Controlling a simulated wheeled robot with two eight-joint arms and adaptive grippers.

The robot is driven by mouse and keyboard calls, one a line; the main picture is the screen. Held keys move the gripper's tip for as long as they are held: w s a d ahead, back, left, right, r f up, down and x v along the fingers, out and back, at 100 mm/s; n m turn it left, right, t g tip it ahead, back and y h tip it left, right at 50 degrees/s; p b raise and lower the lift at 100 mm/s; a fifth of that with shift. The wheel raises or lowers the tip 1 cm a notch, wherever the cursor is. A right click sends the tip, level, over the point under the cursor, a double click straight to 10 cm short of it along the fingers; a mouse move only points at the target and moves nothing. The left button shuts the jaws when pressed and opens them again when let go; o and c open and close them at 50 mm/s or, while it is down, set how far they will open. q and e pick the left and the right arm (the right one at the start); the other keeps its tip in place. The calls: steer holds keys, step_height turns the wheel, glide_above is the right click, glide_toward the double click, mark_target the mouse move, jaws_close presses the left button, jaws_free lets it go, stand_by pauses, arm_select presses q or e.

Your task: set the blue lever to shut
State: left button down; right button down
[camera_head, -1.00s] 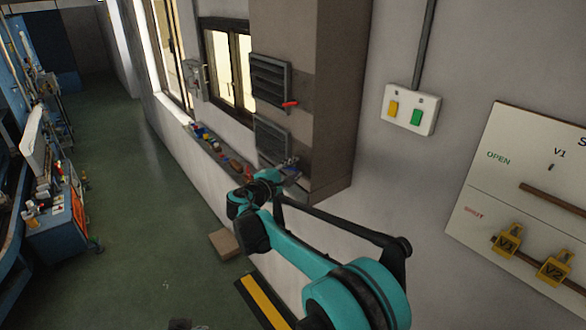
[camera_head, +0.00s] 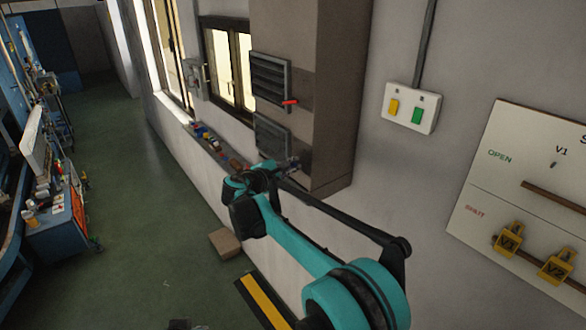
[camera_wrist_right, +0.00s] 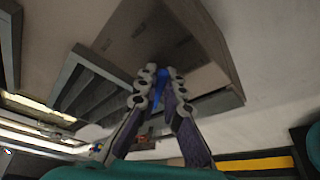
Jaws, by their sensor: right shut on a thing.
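The blue lever (camera_wrist_right: 162,76) shows in the right wrist view as a small blue piece between the fingertips of my right gripper (camera_wrist_right: 160,85). The fingers are shut on it. In the head view my right gripper (camera_head: 288,166) is at the lower louvred vent (camera_head: 271,137), near the base of the brown wall box, and covers the lever there. The lever's exact angle cannot be told. My left gripper is not in view.
A red lever (camera_head: 290,102) sits on the upper louvred vent (camera_head: 270,80). The brown box (camera_head: 335,100) juts from the wall beside the vents. A ledge (camera_head: 215,147) with small items runs below the window. A board (camera_head: 530,190) with yellow tags hangs at right.

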steer(key=shift+w+a+r+n+g, duration=0.25)
steer(key=shift+n+g, duration=0.2)
steer(key=shift+n, duration=0.35)
steer(key=shift+w+a+r+n+g, duration=0.1)
steer(key=shift+w+r+n+g, duration=0.15)
steer(key=shift+n+g, duration=0.4)
steer(key=shift+r, duration=0.1)
steer(key=c, duration=1.6)
jaws_free()
steer(key=shift+c, duration=0.2)
steer(key=shift+s, duration=0.1)
steer(key=v, duration=1.2)
steer(key=shift+f, duration=0.2)
steer(key=shift+a, duration=0.1)
